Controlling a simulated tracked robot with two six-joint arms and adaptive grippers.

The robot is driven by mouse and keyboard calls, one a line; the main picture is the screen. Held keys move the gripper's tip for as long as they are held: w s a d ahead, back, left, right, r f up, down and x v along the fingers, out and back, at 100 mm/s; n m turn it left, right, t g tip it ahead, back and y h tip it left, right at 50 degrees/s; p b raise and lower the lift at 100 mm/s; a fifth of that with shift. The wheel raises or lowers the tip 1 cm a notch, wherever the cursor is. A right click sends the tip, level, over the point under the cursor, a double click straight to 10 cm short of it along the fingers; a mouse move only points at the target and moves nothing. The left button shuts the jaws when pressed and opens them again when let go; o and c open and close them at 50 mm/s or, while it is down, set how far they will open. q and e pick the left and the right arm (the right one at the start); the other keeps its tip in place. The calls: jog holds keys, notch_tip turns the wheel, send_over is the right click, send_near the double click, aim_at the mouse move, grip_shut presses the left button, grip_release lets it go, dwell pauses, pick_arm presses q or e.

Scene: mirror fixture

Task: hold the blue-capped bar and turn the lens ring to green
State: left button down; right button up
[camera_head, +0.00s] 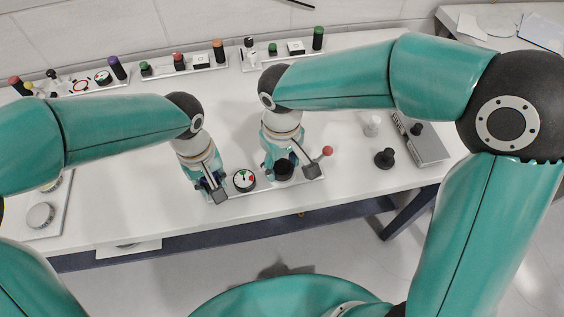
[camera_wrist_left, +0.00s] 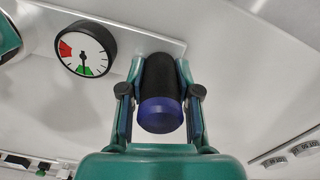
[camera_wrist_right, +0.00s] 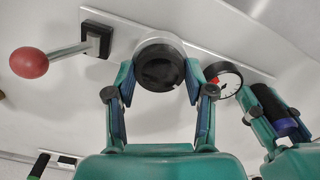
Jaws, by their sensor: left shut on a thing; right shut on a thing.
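The blue-capped bar (camera_wrist_left: 160,105) is black with a dark blue end cap. My left gripper (camera_wrist_left: 160,85) is shut on it, one finger on each side. In the head view my left gripper (camera_head: 213,188) hides most of the bar. The lens ring (camera_wrist_right: 159,66) is a round black knob with a silver rim. My right gripper (camera_wrist_right: 160,85) is shut around it, and it also shows in the head view (camera_head: 284,172). A white dial (camera_wrist_left: 85,48) with red and green sectors sits between the two grippers. Its needle points toward the green sector's edge.
A red-balled lever (camera_wrist_right: 30,62) stands beside the lens ring, on the side away from the dial. A black knob-shaped piece (camera_head: 385,158) and a grey box (camera_head: 422,142) stand to the right. Several fixtures line the table's back edge.

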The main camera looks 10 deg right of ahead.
aim_at(282, 168)
dwell(0.3)
jog(key=o, duration=1.2)
notch_tip(282, 168, up, 12)
jog(key=shift+s+f, duration=0.1)
